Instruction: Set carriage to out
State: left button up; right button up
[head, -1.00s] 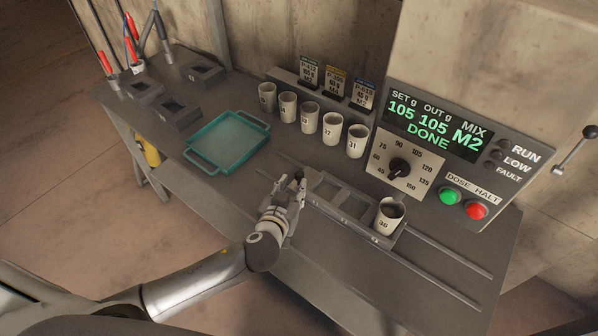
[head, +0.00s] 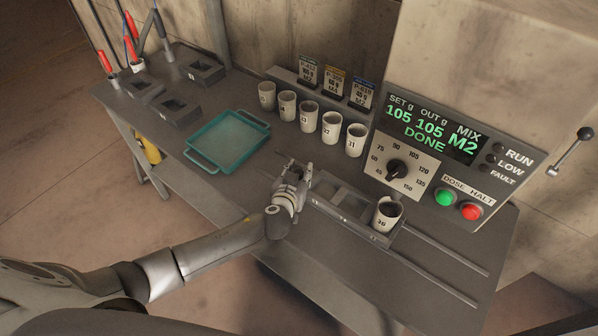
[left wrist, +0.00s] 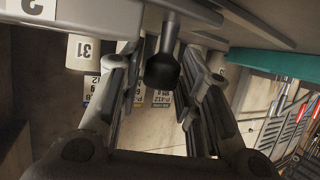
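The carriage (head: 343,219) is a grey open frame on two rails below the dosing machine. Cup 36 (head: 385,222) stands in its right end and holds dark material. My left gripper (head: 299,171) is at the carriage's left end. In the left wrist view a dark knob on a short stem (left wrist: 163,66) sits between the spread fingers of my left gripper (left wrist: 160,88), with gaps visible beside it. The gripper looks open. In the head view the gripper hides most of the knob. My right gripper is not in view.
The machine's display (head: 432,128) reads set 105, out 105, M2, DONE. Green (head: 445,197) and red (head: 471,211) buttons sit below it. Several numbered cups (head: 331,128) line the back. A teal tray (head: 190,154) lies left. Bare rails (head: 448,258) run right of the carriage.

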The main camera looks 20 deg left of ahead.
pick_arm(q)
grip_shut()
jog(key=shift+a, duration=0.1)
jog(key=shift+w+a, duration=0.1)
jog(key=shift+a, duration=0.25)
jog(key=w+a, duration=0.1)
jog(key=a, duration=0.3)
jog(key=w+a+b, duration=0.1)
jog(key=w+a, duration=0.1)
jog(key=a, duration=0.2)
jog(key=w+a+b, duration=0.1)
jog(key=a, duration=0.3)
jog(key=shift+w+a, duration=0.3)
jog(key=shift+r, duration=0.1)
jog(key=shift+a, duration=0.1)
grip_release()
jog(key=shift+a, duration=0.1)
